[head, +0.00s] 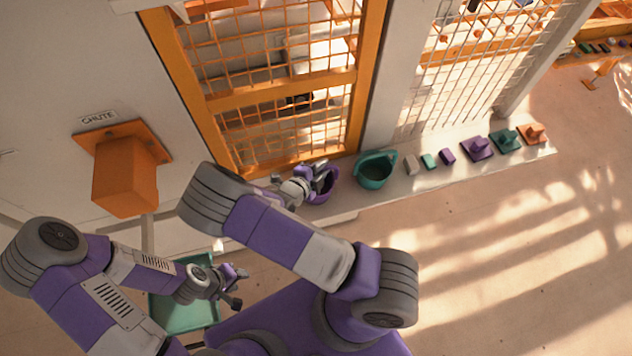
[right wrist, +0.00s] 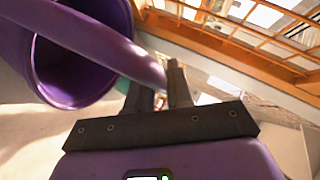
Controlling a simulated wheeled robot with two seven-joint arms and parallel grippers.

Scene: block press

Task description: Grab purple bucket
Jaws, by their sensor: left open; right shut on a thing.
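The purple bucket (head: 330,186) is on the pale ledge by the orange mesh door, partly hidden behind my right gripper (head: 318,174). In the right wrist view the bucket (right wrist: 75,97) fills the upper left, with its open mouth showing. Its thick purple handle (right wrist: 105,48) runs to the fingertips of my right gripper (right wrist: 162,88), which is shut on it. I cannot tell whether the bucket is clear of the ledge. My left gripper (head: 238,283) is open and empty, beside the green tray at lower left.
A teal bucket (head: 374,170) stands just right of the purple one. Farther along the ledge are small blocks and a purple handled piece (head: 478,149). An orange chute (head: 125,180) juts from the wall at left. The green tray (head: 185,317) lies below. The floor at right is clear.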

